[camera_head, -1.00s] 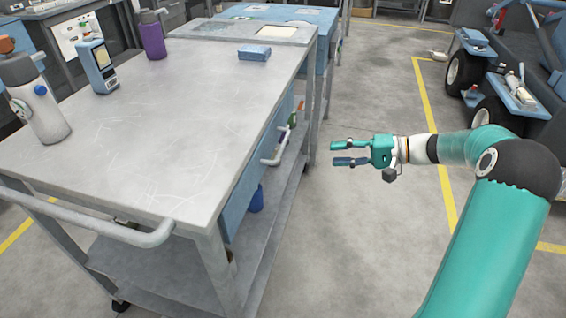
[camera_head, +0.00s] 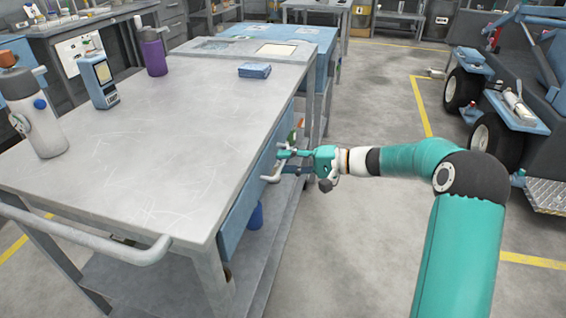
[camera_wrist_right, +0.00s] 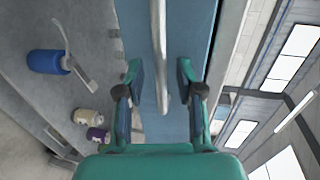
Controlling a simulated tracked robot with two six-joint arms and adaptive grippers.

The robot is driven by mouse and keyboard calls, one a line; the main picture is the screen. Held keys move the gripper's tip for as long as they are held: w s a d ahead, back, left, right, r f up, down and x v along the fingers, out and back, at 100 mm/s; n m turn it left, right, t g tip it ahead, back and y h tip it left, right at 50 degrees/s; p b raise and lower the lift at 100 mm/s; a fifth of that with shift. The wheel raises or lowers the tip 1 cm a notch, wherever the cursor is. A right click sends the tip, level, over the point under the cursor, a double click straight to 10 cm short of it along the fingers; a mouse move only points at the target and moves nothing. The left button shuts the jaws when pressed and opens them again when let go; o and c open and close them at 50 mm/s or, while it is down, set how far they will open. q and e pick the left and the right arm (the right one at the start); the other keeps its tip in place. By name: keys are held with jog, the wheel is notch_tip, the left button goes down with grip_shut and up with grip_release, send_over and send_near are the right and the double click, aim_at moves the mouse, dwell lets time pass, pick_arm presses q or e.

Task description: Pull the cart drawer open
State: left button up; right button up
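The grey metal cart (camera_head: 140,130) has a blue drawer front (camera_head: 240,215) in its right side. A pale bar handle (camera_head: 270,178) stands out from that front. My right gripper (camera_head: 281,164) is at the handle, and its fingers are open. In the right wrist view the blue drawer front (camera_wrist_right: 190,35) lies ahead and the handle (camera_wrist_right: 160,50) runs between the two fingers (camera_wrist_right: 159,75), with a gap on both sides. The drawer looks shut. My left gripper is not in view.
On the cart top are a white bottle (camera_head: 35,115), a blue handheld device (camera_head: 97,80), a purple bottle (camera_head: 153,52) and a blue box (camera_head: 254,70). A blue container (camera_head: 256,216) is on the lower shelf. Floor right of the cart is clear up to a vehicle (camera_head: 510,80).

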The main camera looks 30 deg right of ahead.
jog(key=shift+x, duration=0.85)
jog(key=shift+c, duration=0.2)
grip_shut()
